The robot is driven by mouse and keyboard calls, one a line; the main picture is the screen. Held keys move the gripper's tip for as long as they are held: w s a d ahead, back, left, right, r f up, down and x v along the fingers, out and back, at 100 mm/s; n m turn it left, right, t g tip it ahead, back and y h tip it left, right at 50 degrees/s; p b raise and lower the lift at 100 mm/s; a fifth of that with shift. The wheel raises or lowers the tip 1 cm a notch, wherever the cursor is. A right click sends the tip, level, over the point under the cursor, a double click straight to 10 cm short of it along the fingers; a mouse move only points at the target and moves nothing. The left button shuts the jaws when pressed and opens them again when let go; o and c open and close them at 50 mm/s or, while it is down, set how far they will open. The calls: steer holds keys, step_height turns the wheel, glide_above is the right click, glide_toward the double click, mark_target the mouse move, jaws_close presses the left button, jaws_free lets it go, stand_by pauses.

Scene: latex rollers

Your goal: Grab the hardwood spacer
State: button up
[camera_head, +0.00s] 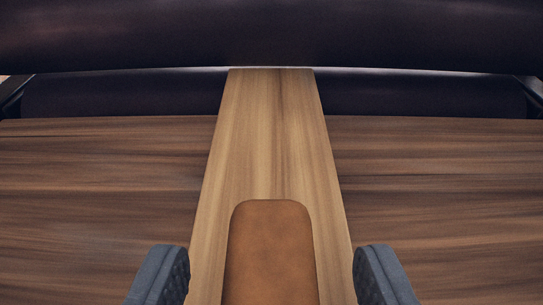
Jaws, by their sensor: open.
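The hardwood spacer (272,140) is a light brown wooden bar with straight grain. It runs from the bottom of the view up to the dark rollers, and its far end meets the lower edge of the upper roller. A tan, round-cornered pad (270,255) lies over its near part. My gripper (272,272) is open, with one grey textured finger at the left of the spacer and one at the right. The spacer lies between the fingers in the picture. I cannot tell whether either finger touches it.
A large dark upper roller (270,32) spans the top of the view. A second dark roller (120,95) lies below it, behind the spacer. A darker brown wooden surface (100,185) spreads on both sides of the spacer and looks clear.

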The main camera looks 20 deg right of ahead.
steer(key=c, duration=1.1)
steer(key=shift+c, duration=0.2)
steer(key=shift+r, duration=0.2)
